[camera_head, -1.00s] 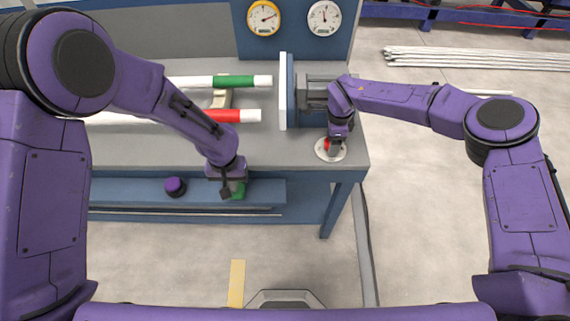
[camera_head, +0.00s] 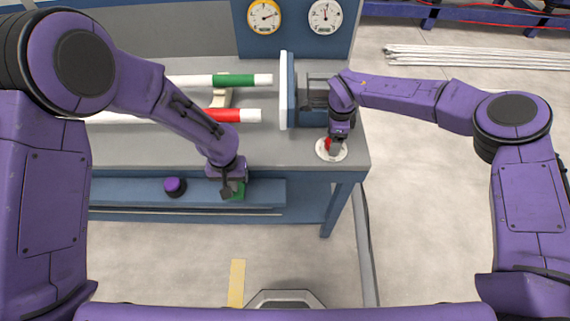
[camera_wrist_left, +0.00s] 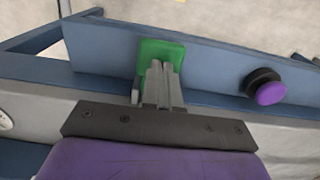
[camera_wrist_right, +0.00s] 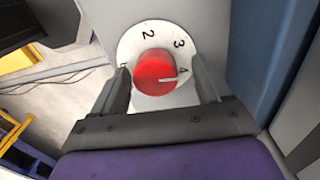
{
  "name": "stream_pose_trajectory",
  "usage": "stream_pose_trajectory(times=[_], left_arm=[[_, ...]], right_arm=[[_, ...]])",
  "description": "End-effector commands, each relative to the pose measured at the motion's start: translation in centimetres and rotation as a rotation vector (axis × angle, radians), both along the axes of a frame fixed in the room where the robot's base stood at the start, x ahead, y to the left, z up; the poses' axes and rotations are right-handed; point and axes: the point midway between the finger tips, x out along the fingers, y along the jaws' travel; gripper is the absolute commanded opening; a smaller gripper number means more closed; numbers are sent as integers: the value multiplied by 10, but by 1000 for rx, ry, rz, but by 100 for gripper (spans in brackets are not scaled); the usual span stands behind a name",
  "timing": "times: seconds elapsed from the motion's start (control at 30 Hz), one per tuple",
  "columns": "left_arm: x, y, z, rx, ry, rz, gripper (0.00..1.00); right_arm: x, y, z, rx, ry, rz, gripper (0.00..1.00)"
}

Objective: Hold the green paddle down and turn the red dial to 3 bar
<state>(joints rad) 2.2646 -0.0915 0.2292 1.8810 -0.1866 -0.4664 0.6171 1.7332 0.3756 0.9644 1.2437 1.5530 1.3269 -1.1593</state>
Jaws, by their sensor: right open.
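The red dial (camera_wrist_right: 155,72) sits on a white round plate (camera_wrist_right: 128,48) with numbers. Its white mark points close to the 4; 2 and 3 also show. My right gripper (camera_wrist_right: 161,85) is open, one finger on each side of the dial; whether they touch it I cannot tell. In the head view the right gripper (camera_head: 334,147) is over the dial plate at the bench's right front corner. The green paddle (camera_wrist_left: 160,52) is at the bench's front. My left gripper (camera_wrist_left: 160,70) is shut, its fingertips over the paddle, seemingly against it, partly hiding it.
A purple knob (camera_head: 175,186) is on the front rail, left of the paddle. Two gauges, yellow-rimmed (camera_head: 264,16) and white (camera_head: 325,16), are on the back panel. Pipes with green (camera_head: 235,80) and red (camera_head: 224,115) bands lie on the bench.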

Motion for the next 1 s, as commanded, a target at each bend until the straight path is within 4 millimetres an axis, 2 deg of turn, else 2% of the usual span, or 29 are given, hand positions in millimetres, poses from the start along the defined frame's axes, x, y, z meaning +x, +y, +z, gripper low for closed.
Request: stream_pose_trajectory(times=[0.1,0.37,0.53,1.0], left_arm=[[0,0,1,0,0,-1,0],[0,0,1,0,0,-1,0],[0,0,1,0,0,0,0],[0,0,2,0,0,1,0]], right_arm=[[1,-1,13,1,-4,0,77],[2,-1,16,1,-7,-15,77],[3,-1,16,-1,-7,-272,77],[3,0,16,-5,-9,-809,77]])
